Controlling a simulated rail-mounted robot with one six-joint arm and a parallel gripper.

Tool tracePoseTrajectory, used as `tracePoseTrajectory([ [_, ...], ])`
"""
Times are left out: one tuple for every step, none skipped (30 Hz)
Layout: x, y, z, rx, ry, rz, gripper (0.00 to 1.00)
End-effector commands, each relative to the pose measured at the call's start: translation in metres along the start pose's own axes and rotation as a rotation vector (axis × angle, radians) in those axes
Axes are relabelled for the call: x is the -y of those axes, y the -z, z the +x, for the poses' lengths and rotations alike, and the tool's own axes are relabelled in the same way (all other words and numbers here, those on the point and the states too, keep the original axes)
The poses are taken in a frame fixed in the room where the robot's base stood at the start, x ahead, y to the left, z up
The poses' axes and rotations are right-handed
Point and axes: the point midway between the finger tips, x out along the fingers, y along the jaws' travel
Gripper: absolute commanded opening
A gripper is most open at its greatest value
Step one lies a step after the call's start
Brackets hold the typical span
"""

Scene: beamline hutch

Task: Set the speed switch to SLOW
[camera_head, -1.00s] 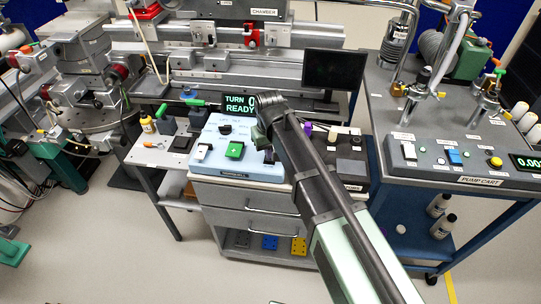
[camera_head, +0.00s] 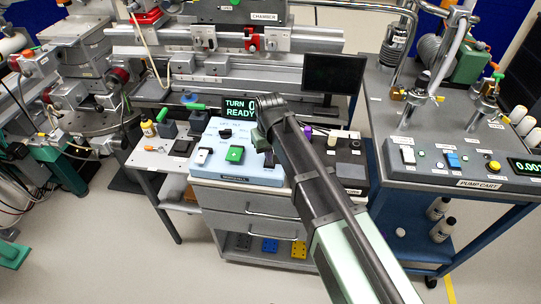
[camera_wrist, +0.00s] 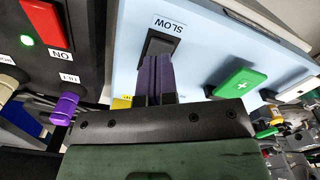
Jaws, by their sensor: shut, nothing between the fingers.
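The speed switch (camera_wrist: 160,44) is a black rocker on a light blue panel (camera_wrist: 200,45). A SLOW label, upside down in the wrist view, sits just beyond its far end. My gripper (camera_wrist: 155,62) has purple fingers, shut together and empty. The fingertips are at the switch's near part and cover it; I cannot tell whether they touch, nor which way the rocker is tipped.
A green button (camera_wrist: 238,82) is right of my fingers in the wrist view. A red switch (camera_wrist: 45,22) and a purple knob (camera_wrist: 65,108) are on the dark box at left. In the head view, a display (camera_head: 240,107) reads TURN and READY behind the panel. The pump cart (camera_head: 450,180) stands at right.

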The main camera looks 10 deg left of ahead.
Motion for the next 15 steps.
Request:
tracePoseTrajectory([
  [0.000, 0.000, -0.012, 0.000, 0.000, 0.000, 0.00],
  [0.000, 0.000, -0.015, 0.000, 0.000, 0.000, 0.00],
  [0.000, 0.000, -0.019, 0.000, 0.000, 0.000, 0.00],
  [0.000, 0.000, -0.022, 0.000, 0.000, 0.000, 0.00],
  [0.000, 0.000, -0.025, 0.000, 0.000, 0.000, 0.00],
  [0.000, 0.000, -0.030, 0.000, 0.000, 0.000, 0.00],
  [0.000, 0.000, -0.033, 0.000, 0.000, 0.000, 0.00],
  [0.000, 0.000, -0.036, 0.000, 0.000, 0.000, 0.00],
  [0.000, 0.000, -0.040, 0.000, 0.000, 0.000, 0.00],
  [0.000, 0.000, -0.043, 0.000, 0.000, 0.000, 0.00],
  [0.000, 0.000, -0.046, 0.000, 0.000, 0.000, 0.00],
  [0.000, 0.000, -0.050, 0.000, 0.000, 0.000, 0.00],
  [0.000, 0.000, -0.052, 0.000, 0.000, 0.000, 0.00],
  [0.000, 0.000, -0.054, 0.000, 0.000, 0.000, 0.00],
  [0.000, 0.000, -0.055, 0.000, 0.000, 0.000, 0.00],
])
